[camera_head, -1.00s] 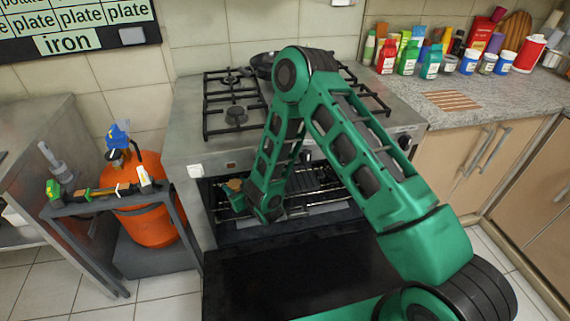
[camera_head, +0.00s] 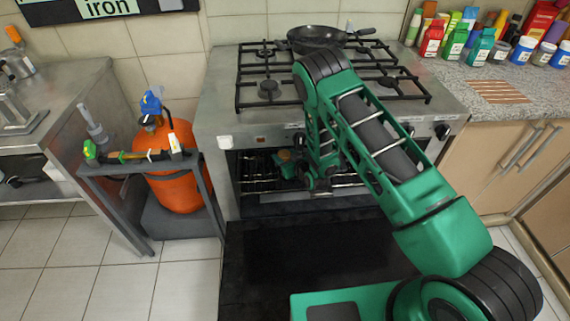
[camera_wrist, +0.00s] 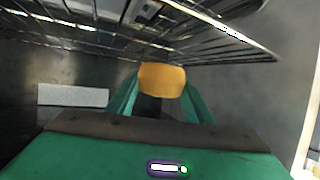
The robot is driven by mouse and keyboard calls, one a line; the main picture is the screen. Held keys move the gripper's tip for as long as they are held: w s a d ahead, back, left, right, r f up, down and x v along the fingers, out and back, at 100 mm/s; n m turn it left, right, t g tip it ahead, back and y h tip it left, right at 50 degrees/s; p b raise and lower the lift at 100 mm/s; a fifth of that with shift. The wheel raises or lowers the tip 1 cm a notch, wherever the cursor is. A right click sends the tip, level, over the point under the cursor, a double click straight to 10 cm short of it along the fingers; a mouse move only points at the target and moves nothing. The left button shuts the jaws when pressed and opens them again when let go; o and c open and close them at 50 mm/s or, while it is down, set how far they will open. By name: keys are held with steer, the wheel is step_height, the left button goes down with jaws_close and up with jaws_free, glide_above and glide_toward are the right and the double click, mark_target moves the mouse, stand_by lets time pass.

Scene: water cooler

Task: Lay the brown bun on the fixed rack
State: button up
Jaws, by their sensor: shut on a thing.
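The brown bun (camera_head: 285,156) is held in my gripper (camera_head: 290,168) inside the open oven under the stove. In the wrist view the bun (camera_wrist: 162,80) sits between the two green fingers of my gripper (camera_wrist: 160,98), which are shut on it. The fixed rack (camera_head: 262,182) is a wire grid inside the oven. In the wrist view the rack (camera_wrist: 80,38) runs across the top of the picture, beyond the bun. Whether the bun touches the rack cannot be told. My arm hides part of the oven opening and rack.
The oven door (camera_head: 300,250) lies open and flat below my arm. A pan (camera_head: 318,38) stands on the stove top (camera_head: 225,100). A side table (camera_head: 130,168) with a hammer and an orange gas cylinder (camera_head: 180,190) are left of the oven. The right counter (camera_head: 480,75) holds several bottles and jars.

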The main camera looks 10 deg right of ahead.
steer(key=shift+w+d+f, duration=0.1)
steer(key=shift+w+f, duration=0.05)
steer(key=shift+f, duration=0.15)
step_height(320, 180, down, 4)
steer(key=shift+r, duration=0.15)
steer(key=o, duration=1)
steer(key=shift+o, duration=0.2)
